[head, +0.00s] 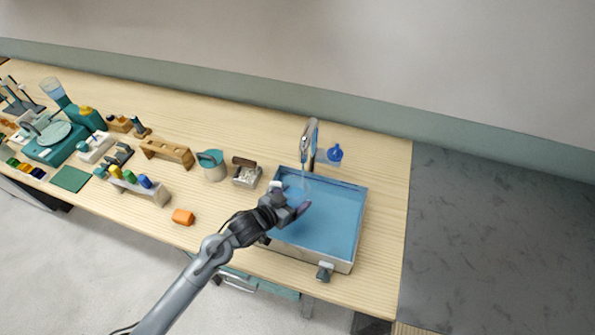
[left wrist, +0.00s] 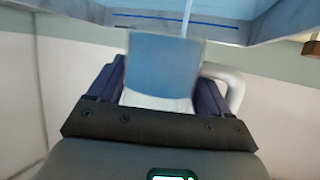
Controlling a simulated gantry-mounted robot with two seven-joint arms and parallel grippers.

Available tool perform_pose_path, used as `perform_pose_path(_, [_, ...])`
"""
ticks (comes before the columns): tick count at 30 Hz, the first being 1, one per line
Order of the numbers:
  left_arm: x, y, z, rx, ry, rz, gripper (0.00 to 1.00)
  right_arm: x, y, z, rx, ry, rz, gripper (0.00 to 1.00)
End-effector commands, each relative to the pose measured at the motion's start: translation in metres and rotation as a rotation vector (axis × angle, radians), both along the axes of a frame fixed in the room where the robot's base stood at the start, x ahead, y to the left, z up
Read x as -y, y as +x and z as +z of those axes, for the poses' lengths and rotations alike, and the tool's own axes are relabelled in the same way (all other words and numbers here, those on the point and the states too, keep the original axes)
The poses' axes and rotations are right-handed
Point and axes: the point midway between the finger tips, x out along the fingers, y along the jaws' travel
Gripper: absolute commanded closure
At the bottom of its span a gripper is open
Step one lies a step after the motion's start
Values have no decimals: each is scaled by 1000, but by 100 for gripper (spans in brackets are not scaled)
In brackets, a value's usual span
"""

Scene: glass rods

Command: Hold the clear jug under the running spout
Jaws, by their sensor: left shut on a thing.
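My left gripper (head: 296,206) is over the left side of the blue basin (head: 335,225), below the tap spout (head: 307,142). It is shut on the clear jug (left wrist: 165,65), which sits between its dark purple fingers in the left wrist view. The jug's pale curved handle (left wrist: 236,85) sticks out to the right. In the head view the jug is faint and partly hidden by the gripper. A thin water stream (left wrist: 187,14) runs down to the jug's top edge in the left wrist view. I cannot tell whether it falls inside. My right gripper is not in view.
A blue flask (head: 335,154) stands behind the basin. A teal and white pitcher (head: 212,165) and a grey block (head: 247,173) stand left of it. An orange block (head: 183,216) lies nearer the front. Several other items crowd the table's left side.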

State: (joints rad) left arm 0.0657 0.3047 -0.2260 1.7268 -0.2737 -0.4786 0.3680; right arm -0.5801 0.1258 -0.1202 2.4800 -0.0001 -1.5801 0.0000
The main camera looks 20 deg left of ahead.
Motion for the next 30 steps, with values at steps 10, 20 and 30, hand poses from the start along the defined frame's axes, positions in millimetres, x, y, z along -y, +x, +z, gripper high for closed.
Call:
perform_pose_path(10, [1, -42, 3, -1, 0, -1, 59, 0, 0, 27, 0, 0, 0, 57])
perform_pose_path(20, [2, -63, 1, 1, 0, 0, 59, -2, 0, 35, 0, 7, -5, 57])
perform_pose_path(30, [2, -63, 1, 2, 0, 4, 59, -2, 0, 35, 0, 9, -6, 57])
